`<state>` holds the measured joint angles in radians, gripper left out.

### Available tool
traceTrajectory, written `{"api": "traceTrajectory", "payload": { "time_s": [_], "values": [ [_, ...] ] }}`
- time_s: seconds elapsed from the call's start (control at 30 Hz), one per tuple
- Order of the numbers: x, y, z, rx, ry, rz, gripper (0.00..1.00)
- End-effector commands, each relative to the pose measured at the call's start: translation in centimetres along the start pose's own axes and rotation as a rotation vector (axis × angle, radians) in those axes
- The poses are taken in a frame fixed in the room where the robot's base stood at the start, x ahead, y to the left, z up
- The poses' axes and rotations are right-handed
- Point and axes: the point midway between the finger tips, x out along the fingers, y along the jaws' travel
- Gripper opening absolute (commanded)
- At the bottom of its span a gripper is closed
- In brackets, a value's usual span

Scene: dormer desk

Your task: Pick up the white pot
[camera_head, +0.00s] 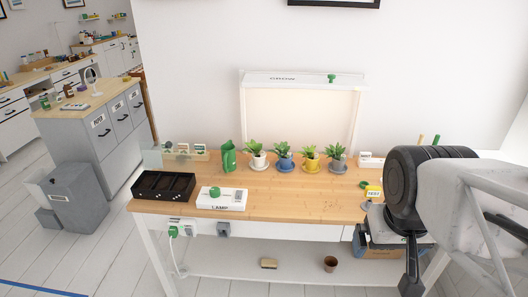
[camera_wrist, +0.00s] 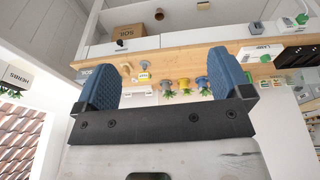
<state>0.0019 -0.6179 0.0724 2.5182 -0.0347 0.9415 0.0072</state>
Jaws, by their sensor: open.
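The white pot (camera_head: 258,163) stands upright on the wooden desk with a green plant in it. It is leftmost in a row with a blue pot (camera_head: 284,164), a yellow pot (camera_head: 311,165) and a grey pot (camera_head: 337,164). In the wrist view the grey, yellow and blue pots show between the fingers; the white pot is not clearly visible, probably behind the right-hand finger. My gripper (camera_wrist: 165,82) is open and empty, its two blue fingers wide apart. It is away from the pots, with my arm at the right of the head view.
The wooden desk (camera_head: 270,202) has bare room in front of the pots. A green watering can (camera_head: 229,156) stands left of the white pot. A black tray (camera_head: 163,186) and a white lamp box (camera_head: 222,199) lie at the front left. A lit panel (camera_head: 300,115) rises behind.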

Motion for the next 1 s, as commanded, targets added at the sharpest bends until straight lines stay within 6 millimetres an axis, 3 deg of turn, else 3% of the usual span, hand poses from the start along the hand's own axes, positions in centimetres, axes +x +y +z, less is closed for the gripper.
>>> {"api": "traceTrajectory", "payload": {
  "time_s": [0.27, 0.67, 1.0],
  "values": [
    [0.3, 0.5, -4.4, -0.148, -0.029, 0.08, 0.96],
    [1.8, 0.7, -14.0, -0.466, -0.085, 0.245, 0.96],
    [4.2, -0.4, -22.5, -0.745, -0.136, 0.38, 0.96]
  ]
}}
